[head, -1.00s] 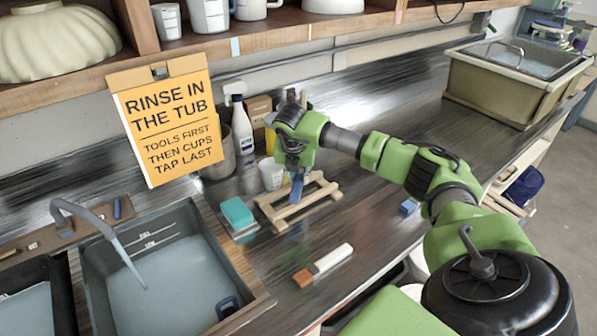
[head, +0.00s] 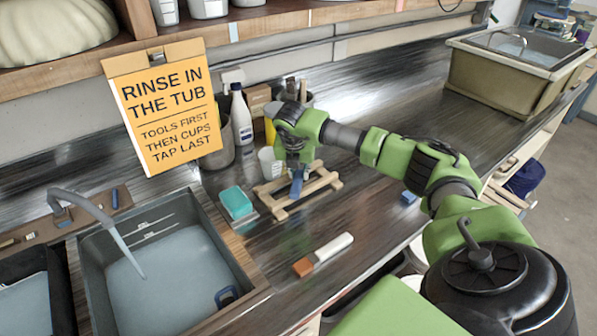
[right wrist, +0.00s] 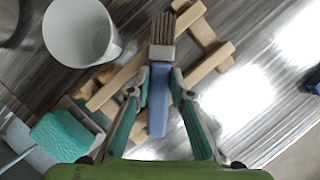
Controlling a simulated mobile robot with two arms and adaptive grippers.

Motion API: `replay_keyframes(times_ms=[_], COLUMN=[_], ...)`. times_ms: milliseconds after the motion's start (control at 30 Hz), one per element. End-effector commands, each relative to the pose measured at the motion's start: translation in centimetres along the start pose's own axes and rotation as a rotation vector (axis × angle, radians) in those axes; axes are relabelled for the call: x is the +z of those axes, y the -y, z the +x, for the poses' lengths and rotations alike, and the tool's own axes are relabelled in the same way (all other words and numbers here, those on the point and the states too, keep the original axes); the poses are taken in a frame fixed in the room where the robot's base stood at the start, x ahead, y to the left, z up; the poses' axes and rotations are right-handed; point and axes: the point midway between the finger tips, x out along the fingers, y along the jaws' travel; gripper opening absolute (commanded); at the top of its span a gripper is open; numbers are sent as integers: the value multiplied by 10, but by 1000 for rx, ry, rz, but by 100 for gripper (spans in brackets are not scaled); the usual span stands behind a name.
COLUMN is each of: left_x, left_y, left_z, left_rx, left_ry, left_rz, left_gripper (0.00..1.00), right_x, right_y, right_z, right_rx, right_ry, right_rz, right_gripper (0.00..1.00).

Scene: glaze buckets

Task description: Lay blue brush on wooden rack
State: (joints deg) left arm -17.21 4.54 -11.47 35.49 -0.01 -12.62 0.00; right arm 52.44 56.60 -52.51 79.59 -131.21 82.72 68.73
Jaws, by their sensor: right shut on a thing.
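The blue brush (right wrist: 158,100) has a blue handle, a pale ferrule and brown bristles. My right gripper (right wrist: 159,82) is shut on its handle, with the bristle end pointing away past the fingertips. In the head view the blue brush (head: 297,183) hangs below my right gripper (head: 294,162), over the wooden rack (head: 325,181). The rack is a low frame of pale bars on the steel counter, and it also shows under the brush in the right wrist view (right wrist: 205,62). I cannot tell whether the brush touches the rack. My left gripper is out of view.
A white cup (head: 269,163) stands close behind the rack, left of my gripper. A teal sponge (head: 236,203) lies left of the rack. A white brush with an orange-brown end (head: 323,254) lies in front. The sink (head: 165,278) is at left; counter to the right is mostly clear.

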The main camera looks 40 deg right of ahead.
Motion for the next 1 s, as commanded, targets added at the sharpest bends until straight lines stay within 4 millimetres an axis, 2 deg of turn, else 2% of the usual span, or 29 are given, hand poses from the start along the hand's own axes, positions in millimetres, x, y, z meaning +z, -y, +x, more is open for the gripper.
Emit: replay_keyframes(times_ms=[233, 267, 333, 733, 867, 1000], left_x=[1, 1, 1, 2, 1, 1], left_y=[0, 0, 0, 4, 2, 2], left_z=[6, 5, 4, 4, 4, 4], left_rx=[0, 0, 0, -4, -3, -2], left_ry=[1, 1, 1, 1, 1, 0], left_rz=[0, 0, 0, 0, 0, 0], left_gripper=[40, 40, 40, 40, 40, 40], right_x=[-2, -2, -2, -2, -1, -1], right_y=[0, 0, 0, 0, 0, -1], right_z=[6, 5, 5, 1, -15, -45], right_rx=[0, 0, 0, 1, 2, 4], right_ry=[0, 0, 0, 0, 1, 3], right_rz=[0, 0, 0, 0, -1, 0], right_gripper=[0, 23, 40, 40, 40, 40])
